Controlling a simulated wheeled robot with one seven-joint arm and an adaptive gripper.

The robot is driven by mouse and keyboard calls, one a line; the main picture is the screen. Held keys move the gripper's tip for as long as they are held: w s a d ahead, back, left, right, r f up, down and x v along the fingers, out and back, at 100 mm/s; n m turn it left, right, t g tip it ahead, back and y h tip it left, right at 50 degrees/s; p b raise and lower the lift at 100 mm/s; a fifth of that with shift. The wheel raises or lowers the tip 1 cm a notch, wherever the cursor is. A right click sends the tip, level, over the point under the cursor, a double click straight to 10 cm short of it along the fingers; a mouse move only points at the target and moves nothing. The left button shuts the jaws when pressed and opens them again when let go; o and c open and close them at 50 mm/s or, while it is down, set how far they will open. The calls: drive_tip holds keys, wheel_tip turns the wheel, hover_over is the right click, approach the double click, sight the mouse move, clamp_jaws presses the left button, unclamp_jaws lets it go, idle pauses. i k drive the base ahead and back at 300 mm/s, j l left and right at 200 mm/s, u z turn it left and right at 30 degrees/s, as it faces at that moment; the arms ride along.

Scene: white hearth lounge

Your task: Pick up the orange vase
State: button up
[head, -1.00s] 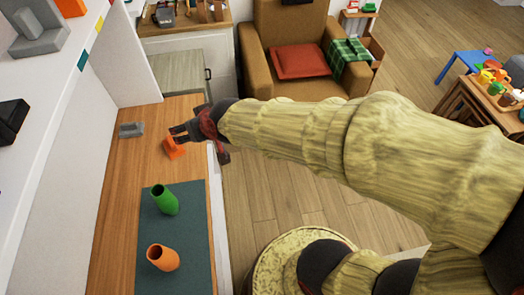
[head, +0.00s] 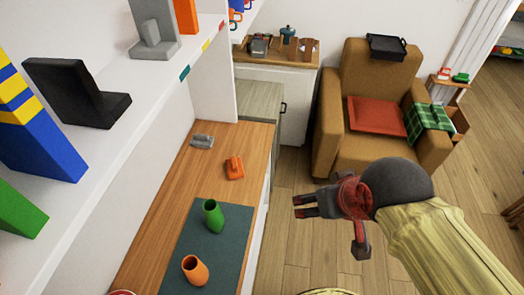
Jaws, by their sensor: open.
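The orange vase (head: 195,270) is on the dark green mat (head: 228,240) on the wooden counter, near the bottom of the head view. It leans or flares a little, with its dark opening showing at the top. A green vase (head: 213,216) is just behind it on the same mat. My gripper (head: 297,207) is open and empty, to the right of the counter and above the floor in the picture. It is apart from both vases, up and to the right of the orange one.
An orange object (head: 234,168) and a grey object (head: 202,141) lie farther back on the counter (head: 170,210). A white shelf (head: 150,100) with blocks and a black bookend runs along the left, above the counter. A brown armchair (head: 378,80) stands at the back right.

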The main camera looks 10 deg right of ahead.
sight(198, 273)
drive_tip(key=k+u, duration=0.15)
drive_tip(key=u, duration=0.3)
drive_tip(key=k+u, duration=0.1)
drive_tip(key=u, duration=0.35)
drive_tip(key=k+j+u, duration=0.1)
drive_tip(key=u, duration=0.3)
drive_tip(key=k+l+u, duration=0.1)
drive_tip(key=l, duration=0.35)
drive_tip(key=k+l+u, duration=0.15)
drive_tip(key=l, duration=0.25)
drive_tip(key=l+u, duration=0.1)
drive_tip(key=l, duration=0.3)
drive_tip(key=k+l+u, duration=0.15)
drive_tip(key=l, duration=0.25)
drive_tip(key=k, duration=0.05)
